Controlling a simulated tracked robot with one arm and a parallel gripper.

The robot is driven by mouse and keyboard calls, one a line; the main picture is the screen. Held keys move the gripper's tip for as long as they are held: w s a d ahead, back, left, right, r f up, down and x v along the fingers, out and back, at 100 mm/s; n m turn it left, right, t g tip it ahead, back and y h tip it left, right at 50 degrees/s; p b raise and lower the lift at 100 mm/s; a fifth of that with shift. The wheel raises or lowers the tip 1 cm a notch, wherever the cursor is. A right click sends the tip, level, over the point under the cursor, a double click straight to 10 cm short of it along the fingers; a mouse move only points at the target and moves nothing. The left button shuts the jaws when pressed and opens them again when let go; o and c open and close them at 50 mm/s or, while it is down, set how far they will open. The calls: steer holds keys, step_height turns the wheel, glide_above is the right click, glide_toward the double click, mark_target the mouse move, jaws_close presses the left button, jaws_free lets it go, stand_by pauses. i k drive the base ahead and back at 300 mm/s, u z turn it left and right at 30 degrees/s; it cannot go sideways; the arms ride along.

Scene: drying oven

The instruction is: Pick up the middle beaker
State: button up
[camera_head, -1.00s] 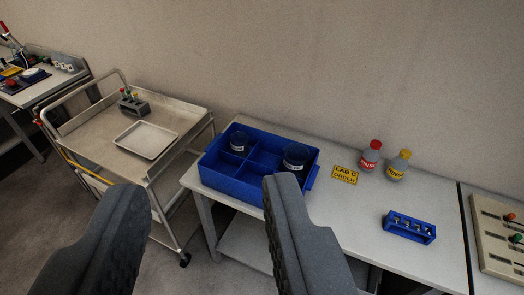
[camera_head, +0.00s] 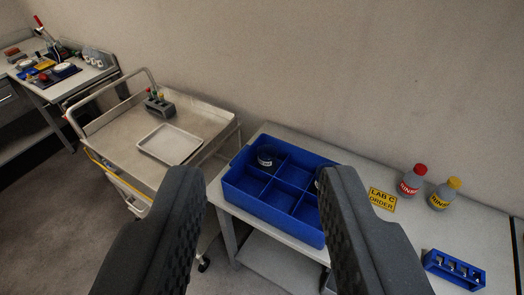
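A blue divided crate (camera_head: 245,199) stands on the light table, with several compartments. One dark beaker with a white label (camera_head: 267,158) stands upright in its back left compartment. A second dark beaker (camera_head: 318,181) is at the crate's right side, mostly hidden behind my right finger; only a sliver of it shows. I cannot tell which is the middle beaker. My gripper (camera_head: 262,176) is open, its two dark fingers wide apart in the foreground with nothing between them. The crate shows beyond the gap, partly covered by the right finger.
A yellow "LAB C ORDER" sign (camera_head: 382,199), red-capped (camera_head: 411,184) and yellow-capped (camera_head: 443,197) bottles and a blue rack (camera_head: 453,268) are on the table at right. A trolley with a white tray (camera_head: 170,144) and grey tube rack (camera_head: 159,108) stands left. The wall is behind.

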mark_target(267, 153)
steer(key=i, duration=0.15)
steer(key=z, duration=0.05)
steer(key=k, duration=1.3)
steer(key=z, duration=0.45)
steer(key=i, duration=1.15)
steer(key=z, duration=0.3)
steer(key=i, duration=1.1)
steer(key=u, duration=0.4)
